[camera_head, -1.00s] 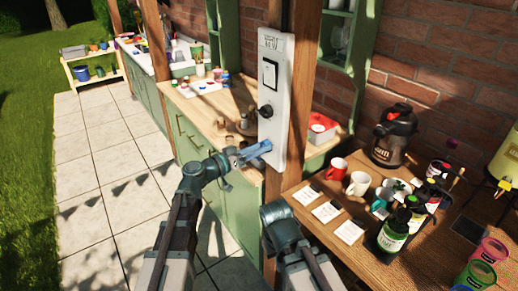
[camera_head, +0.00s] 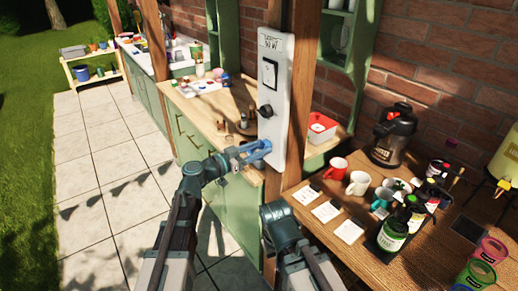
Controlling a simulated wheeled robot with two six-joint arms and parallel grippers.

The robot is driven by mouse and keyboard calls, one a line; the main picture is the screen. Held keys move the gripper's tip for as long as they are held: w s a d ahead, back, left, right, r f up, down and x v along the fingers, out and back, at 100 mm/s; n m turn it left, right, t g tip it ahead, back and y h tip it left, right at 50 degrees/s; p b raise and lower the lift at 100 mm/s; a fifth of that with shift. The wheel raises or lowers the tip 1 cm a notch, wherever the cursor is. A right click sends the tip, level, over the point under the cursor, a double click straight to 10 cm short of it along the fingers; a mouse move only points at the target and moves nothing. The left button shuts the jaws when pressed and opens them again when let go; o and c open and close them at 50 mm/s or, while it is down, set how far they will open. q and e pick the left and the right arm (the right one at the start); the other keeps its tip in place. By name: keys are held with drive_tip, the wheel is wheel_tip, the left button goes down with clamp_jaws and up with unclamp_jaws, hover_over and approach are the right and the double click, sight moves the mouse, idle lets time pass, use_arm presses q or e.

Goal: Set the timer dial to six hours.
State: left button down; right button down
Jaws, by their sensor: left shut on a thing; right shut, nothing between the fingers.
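The timer panel (camera_head: 279,74) is a tall pale box fixed to a wooden post, with a framed dark-edged plate in its upper part. A black knob (camera_head: 265,111) sticks out about halfway down; no finger covers it. My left gripper (camera_head: 262,149) is at the lower end of the panel, below that knob, shut on a small part there. Its fingers hide that part, so I cannot tell its shape or setting. My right gripper (camera_head: 270,243) is low in the middle, shut and empty, well apart from the panel; its fingers hardly show behind its wrist.
A wooden table (camera_head: 325,246) on the right holds mugs (camera_head: 358,183), white cards (camera_head: 326,212), dark bottles (camera_head: 394,234) and a black jug (camera_head: 392,136). A green cabinet with a wooden top (camera_head: 202,108) stands behind the panel. The paved floor (camera_head: 110,165) at left is clear.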

use_arm(q)
drive_tip(key=shift+s, duration=0.1)
drive_tip(key=shift+c, duration=1.6)
unclamp_jaws()
drive_tip(key=v, duration=1.3)
drive_tip(key=shift+s+a, duration=0.2)
drive_tip(key=shift+a, duration=0.15)
